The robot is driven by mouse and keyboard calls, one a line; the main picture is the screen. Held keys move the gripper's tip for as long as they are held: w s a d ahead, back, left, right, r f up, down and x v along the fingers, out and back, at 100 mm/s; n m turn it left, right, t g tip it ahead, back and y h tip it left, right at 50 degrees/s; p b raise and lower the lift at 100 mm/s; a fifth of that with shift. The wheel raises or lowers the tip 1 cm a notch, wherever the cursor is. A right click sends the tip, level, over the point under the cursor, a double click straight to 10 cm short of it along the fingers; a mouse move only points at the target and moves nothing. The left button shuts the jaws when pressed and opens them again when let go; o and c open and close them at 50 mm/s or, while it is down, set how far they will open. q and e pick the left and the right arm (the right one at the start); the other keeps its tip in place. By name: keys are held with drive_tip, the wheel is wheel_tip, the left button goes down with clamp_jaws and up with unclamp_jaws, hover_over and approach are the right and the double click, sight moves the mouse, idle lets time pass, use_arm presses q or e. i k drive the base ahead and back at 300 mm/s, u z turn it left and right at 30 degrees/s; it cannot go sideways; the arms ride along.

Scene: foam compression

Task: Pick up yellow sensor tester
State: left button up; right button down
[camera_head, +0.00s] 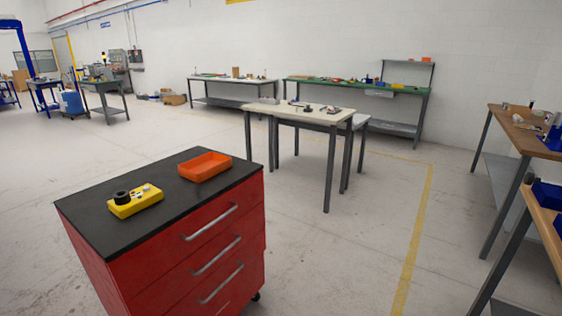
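The yellow sensor tester (137,202) lies on the black top of a red drawer cabinet (88,217), at the lower left of the head view. It is a flat yellow box with a round black part (122,197) on its left end and small details on its upper face. Nothing covers it. Neither of my grippers shows in this view.
An orange tray (205,167) sits on the cabinet top, right of and behind the tester. A pale table (262,108) stands behind the cabinet. A wooden workbench (510,125) is at the right. The floor (345,255) right of the cabinet is clear.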

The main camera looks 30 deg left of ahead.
sight(125, 204)
drive_tip(key=i, duration=1.9)
drive_tip(key=u, duration=2.35)
